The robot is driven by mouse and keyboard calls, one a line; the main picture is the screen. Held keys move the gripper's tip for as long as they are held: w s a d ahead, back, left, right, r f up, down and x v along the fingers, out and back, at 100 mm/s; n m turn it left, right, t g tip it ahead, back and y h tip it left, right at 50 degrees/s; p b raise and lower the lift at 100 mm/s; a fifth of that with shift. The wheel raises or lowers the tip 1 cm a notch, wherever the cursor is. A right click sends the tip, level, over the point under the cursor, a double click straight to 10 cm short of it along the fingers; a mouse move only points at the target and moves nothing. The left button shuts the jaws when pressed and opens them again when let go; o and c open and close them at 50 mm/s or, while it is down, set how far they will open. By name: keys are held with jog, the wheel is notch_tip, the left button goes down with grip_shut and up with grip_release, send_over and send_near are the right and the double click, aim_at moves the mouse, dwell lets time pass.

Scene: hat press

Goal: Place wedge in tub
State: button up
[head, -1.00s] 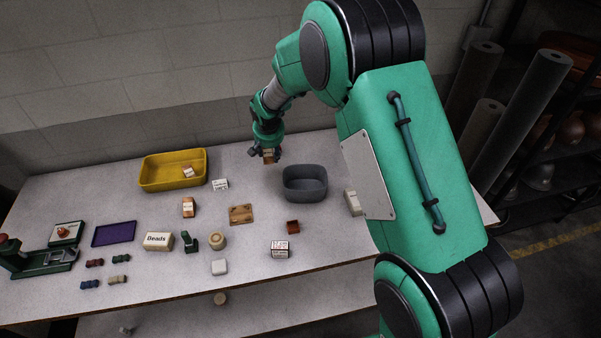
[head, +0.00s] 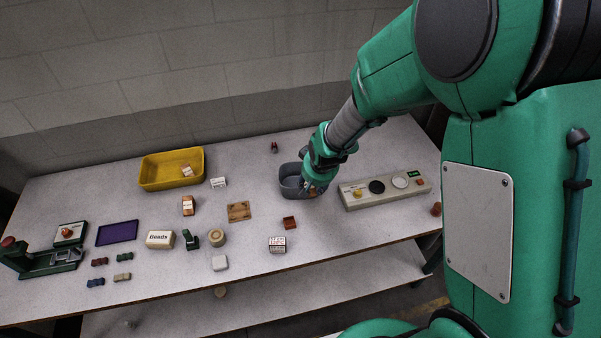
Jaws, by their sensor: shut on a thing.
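The grey tub (head: 288,182) stands near the back of the table, right of its middle. My gripper (head: 314,189) points down over the tub's right side and hides part of its rim and inside. It is shut on a small orange-brown piece, which looks like the wedge (head: 313,193). The piece is mostly hidden by the fingers. I cannot tell whether it is above the rim or down inside, or whether it touches the tub.
A beige control box (head: 354,201) stands close to the tub's right. A red-brown open box (head: 290,222) and a wooden plate (head: 239,211) lie in front. A yellow bin (head: 146,180) is at back left. A small red-and-dark thing (head: 274,147) stands behind the tub.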

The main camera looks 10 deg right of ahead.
jog(key=shift+s+d, duration=0.2)
jog(key=shift+s, duration=0.25)
jog(key=shift+w, duration=0.15)
jog(key=w+f, duration=0.1)
jog(key=w, duration=1.4)
jog(key=shift+w+f+b, duration=0.25)
jog(key=shift+w+b, duration=0.15)
jog(key=shift+f, duration=1.7)
jog(key=shift+f+b, duration=0.25)
jog(key=shift+b, duration=0.1)
jog(key=o, duration=1.3)
jog(key=shift+c, duration=0.2)
